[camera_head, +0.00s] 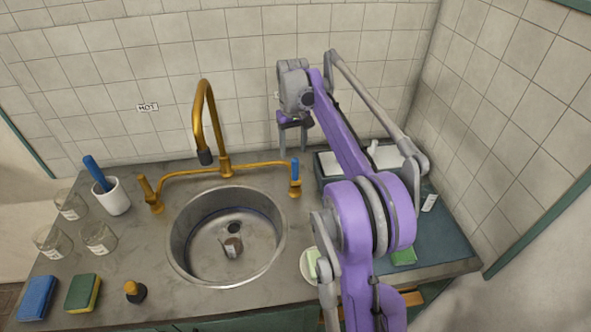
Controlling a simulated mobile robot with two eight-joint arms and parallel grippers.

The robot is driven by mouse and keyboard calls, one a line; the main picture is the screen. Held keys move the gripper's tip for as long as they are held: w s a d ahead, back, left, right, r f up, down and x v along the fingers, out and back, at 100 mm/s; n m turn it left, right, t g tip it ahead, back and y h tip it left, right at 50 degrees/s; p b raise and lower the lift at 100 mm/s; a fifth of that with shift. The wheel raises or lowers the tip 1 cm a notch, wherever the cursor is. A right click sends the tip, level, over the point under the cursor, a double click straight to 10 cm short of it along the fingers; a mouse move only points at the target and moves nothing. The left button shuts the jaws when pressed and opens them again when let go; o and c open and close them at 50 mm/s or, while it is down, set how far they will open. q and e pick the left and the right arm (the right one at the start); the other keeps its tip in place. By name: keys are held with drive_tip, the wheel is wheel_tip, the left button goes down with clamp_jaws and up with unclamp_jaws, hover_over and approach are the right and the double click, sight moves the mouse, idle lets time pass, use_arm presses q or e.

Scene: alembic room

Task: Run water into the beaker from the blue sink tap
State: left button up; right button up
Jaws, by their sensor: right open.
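The brass sink tap (209,113) arches over a round steel sink (178,247), and its dark spout end hangs over the back of the bowl. Its blue handle (295,170) stands upright on the right end of the pipe. A small labelled vessel, likely the beaker (233,247), stands in the sink near the drain; its contents are unclear. My right gripper (294,145) is open, pointing down, and appears just above or behind the blue handle, with no clear contact. My left gripper is not in view.
A brass handle (150,194) is on the tap's left, below a HOT label (148,107). A soap dish (307,267) sits right of the sink.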

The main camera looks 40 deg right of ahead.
sight(295, 179)
drive_tip(key=shift+w+d, duration=0.1)
drive_tip(key=shift+d, duration=0.3)
drive_tip(key=shift+f, duration=0.25)
wheel_tip(295, 179, down, 10)
drive_tip(key=shift+f+b, duration=0.15)
drive_tip(key=shift+b, duration=0.15)
drive_tip(key=c, duration=1)
clamp_jaws()
drive_tip(key=shift+a+f, duration=0.1)
drive_tip(key=shift+f, duration=0.05)
